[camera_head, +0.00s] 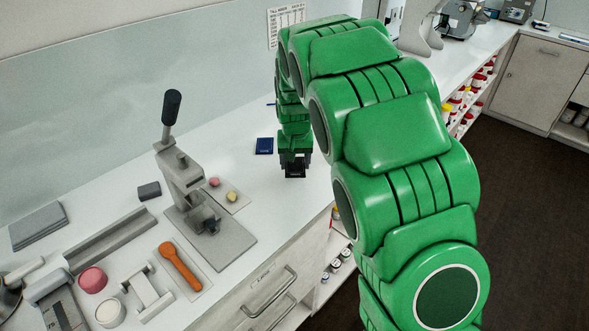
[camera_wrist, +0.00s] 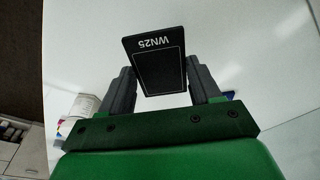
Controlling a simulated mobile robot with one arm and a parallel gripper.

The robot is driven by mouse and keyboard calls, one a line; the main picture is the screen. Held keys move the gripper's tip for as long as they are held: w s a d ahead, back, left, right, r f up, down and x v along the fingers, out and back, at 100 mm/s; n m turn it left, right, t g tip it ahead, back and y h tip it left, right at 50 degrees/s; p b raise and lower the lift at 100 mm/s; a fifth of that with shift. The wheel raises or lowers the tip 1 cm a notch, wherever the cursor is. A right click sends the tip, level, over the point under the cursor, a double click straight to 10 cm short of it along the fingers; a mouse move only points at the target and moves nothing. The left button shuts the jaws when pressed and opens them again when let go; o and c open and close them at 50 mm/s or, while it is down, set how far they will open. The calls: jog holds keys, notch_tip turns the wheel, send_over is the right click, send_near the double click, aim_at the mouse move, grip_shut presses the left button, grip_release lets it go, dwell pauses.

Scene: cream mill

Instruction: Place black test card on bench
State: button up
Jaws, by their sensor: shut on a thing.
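The black test card (camera_wrist: 155,62), marked "WN25", is held between the two fingers of my gripper (camera_wrist: 160,88) in the wrist view. My gripper is shut on it. In the head view my gripper (camera_head: 294,172) is low over the white bench (camera_head: 262,198), near its front edge, right of the grey press. The card is only a small dark shape at the fingertips there. I cannot tell whether it touches the bench. The bench top (camera_wrist: 240,40) is bare behind the card in the wrist view.
A dark blue block (camera_head: 264,146) lies just left of my gripper. The grey lever press (camera_head: 186,185) and a small plate with pink and yellow pieces (camera_head: 228,197) stand further left. An orange spoon-shaped tool (camera_head: 180,267) lies at the front left. Shelves of jars are below the bench edge.

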aim_at(295, 166)
jog(key=shift+w+a+f, duration=0.1)
jog(key=shift+w+f, duration=0.3)
jog(key=shift+f, duration=1.45)
jog(key=shift+f, duration=0.1)
jog(key=o, duration=1)
jog(key=shift+o, duration=0.2)
jog(key=r, duration=0.3)
jog(key=s+r, duration=0.1)
jog(key=r, duration=0.7)
jog(key=shift+s+r, duration=0.15)
jog(key=shift+s, duration=0.25)
jog(key=shift+s+r, duration=0.1)
jog(key=shift+r, duration=0.25)
